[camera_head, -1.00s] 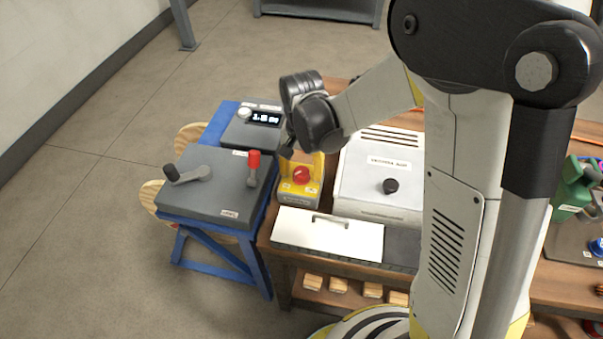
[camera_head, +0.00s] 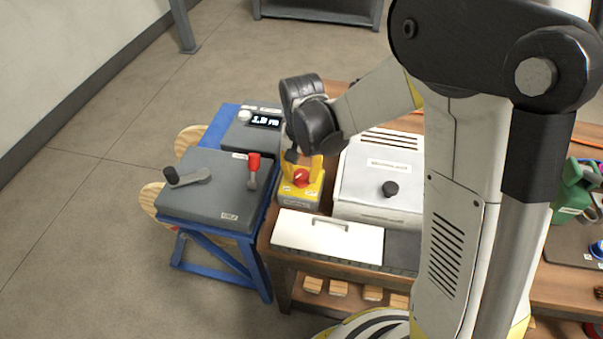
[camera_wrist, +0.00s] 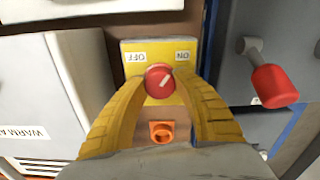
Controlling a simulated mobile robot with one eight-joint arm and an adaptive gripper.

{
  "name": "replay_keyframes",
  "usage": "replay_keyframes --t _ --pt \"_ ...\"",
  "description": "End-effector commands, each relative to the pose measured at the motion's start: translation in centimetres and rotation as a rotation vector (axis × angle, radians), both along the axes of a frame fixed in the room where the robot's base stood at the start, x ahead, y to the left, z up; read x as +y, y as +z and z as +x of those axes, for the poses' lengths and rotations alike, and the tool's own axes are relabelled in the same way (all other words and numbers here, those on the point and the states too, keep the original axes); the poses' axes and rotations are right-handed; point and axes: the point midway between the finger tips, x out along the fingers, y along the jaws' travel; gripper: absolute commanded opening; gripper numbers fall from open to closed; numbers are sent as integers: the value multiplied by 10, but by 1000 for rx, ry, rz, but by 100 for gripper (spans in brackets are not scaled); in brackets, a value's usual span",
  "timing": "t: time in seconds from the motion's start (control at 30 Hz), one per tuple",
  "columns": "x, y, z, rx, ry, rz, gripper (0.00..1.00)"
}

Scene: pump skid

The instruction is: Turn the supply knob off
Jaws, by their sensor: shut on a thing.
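The supply knob is the round red knob (camera_wrist: 158,77) on a yellow box (camera_wrist: 160,48) in the wrist view. Its white line points up and right, toward the ON label (camera_wrist: 183,56); the OFF label (camera_wrist: 135,57) is at left. The knob also shows in the head view (camera_head: 300,177), on the yellow-topped box (camera_head: 303,196). My gripper (camera_wrist: 159,80) has its yellow fingers on both sides of the knob, shut on it. In the head view, my gripper (camera_head: 301,163) reaches down to the knob from behind, and my dark wrist hides part of the fingers.
A grey box with a red-topped lever (camera_head: 253,168) and a black-ended crank (camera_head: 187,176) stands at left. A small display unit (camera_head: 262,120) is behind it. A white cabinet with a black knob (camera_head: 390,188) is at right. A white handled panel (camera_head: 328,236) lies in front.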

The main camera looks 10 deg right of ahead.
Motion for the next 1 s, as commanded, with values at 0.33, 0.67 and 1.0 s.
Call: replay_keyframes --t 0.33,0.67,1.0 --pt "0 0 0 0 313 0 4" --pt "0 0 0 0 627 0 4" --pt "0 0 0 0 949 0 4"
